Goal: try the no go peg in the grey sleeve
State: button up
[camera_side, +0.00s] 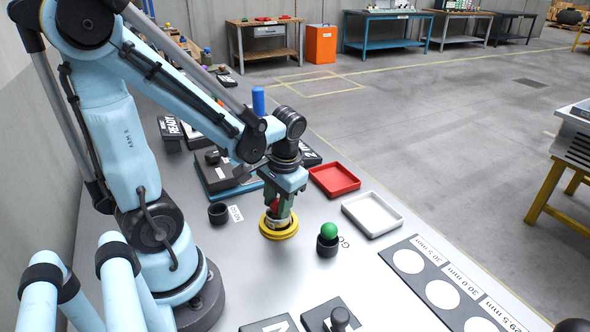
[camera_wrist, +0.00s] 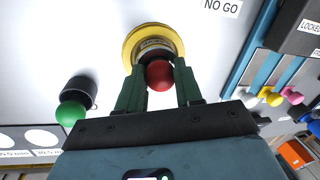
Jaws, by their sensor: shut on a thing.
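The no go peg shows as a red ball knob (camera_wrist: 159,75) between the green fingers of my gripper (camera_wrist: 158,68). In the side view my gripper (camera_side: 280,208) points down and is shut on the red knob (camera_side: 275,204). Directly below is a round yellow holder (camera_side: 278,231), which also shows in the wrist view (camera_wrist: 133,44). The sleeve (camera_wrist: 154,45) shows as a lettered ring inside it. The peg's shaft is hidden by the knob and fingers, so I cannot tell how deep it sits in the sleeve.
An empty black cup (camera_side: 218,213) stands by the NO GO label (camera_wrist: 222,6). A green-knobbed peg (camera_side: 329,230) stands in another black cup (camera_side: 327,246). A red tray (camera_side: 334,180) and a white tray (camera_side: 371,214) lie to the right. A size board (camera_side: 430,280) lies in front.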

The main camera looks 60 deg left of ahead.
jog(key=shift+r, duration=0.1)
dwell(0.3)
jog(key=shift+r, duration=3.95)
